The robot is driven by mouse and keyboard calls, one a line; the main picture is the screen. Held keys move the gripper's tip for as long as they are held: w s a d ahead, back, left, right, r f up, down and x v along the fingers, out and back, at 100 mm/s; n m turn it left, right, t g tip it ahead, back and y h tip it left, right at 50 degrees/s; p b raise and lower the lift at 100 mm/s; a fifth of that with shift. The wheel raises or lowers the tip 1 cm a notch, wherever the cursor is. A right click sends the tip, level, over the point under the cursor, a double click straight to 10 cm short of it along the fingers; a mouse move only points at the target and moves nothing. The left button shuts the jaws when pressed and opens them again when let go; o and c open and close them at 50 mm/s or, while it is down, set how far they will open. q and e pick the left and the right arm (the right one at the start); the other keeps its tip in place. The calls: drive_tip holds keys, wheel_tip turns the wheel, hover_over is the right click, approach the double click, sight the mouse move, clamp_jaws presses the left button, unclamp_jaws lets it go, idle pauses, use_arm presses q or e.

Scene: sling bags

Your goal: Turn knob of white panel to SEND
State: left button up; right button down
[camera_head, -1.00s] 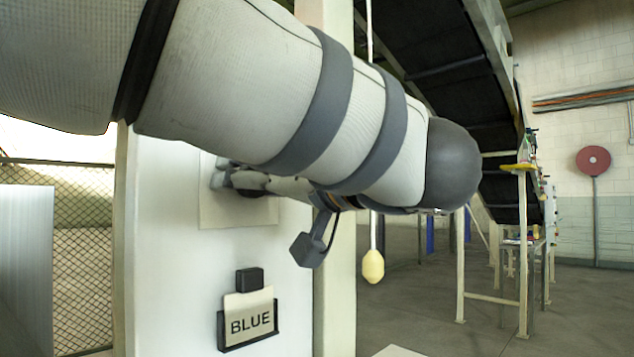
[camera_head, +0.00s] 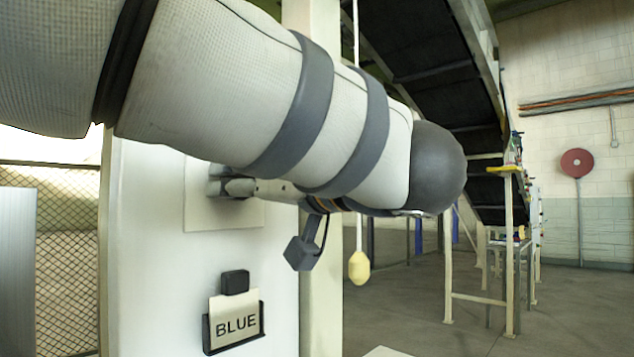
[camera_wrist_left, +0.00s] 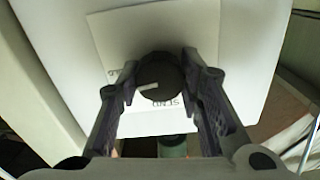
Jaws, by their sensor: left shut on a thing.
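The white panel (camera_head: 135,230) stands upright at the left in the head view, with a paler square plate (camera_head: 200,212) on its face. My left gripper (camera_head: 222,182) is at this plate, its arm coming in from the upper left. In the left wrist view, a dark round knob (camera_wrist_left: 160,72) sits between the fingertips of my left gripper (camera_wrist_left: 160,80), which is shut on it. A pale pointer mark on the knob aims left and slightly down. The upside-down word SEND (camera_wrist_left: 166,103) is partly visible just below the knob. Another label at the left is mostly hidden by a finger. My right gripper is out of view.
A card reading BLUE (camera_head: 235,318) sits in a dark holder low on the panel. A yellow pull handle (camera_head: 359,267) hangs on a cord right of the panel's post. A dark conveyor (camera_head: 440,70) slopes behind. Open floor lies at the lower right.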

use_arm(q)
drive_tip(key=n, duration=0.4)
drive_tip(key=shift+n, duration=0.3)
drive_tip(key=n, duration=0.3)
drive_tip(key=shift+n, duration=0.3)
drive_tip(key=n, duration=0.4)
drive_tip(key=shift+a, duration=0.1)
drive_tip(key=shift+n, duration=2.1)
drive_tip(key=o, duration=1.2)
drive_tip(key=shift+c, duration=0.2)
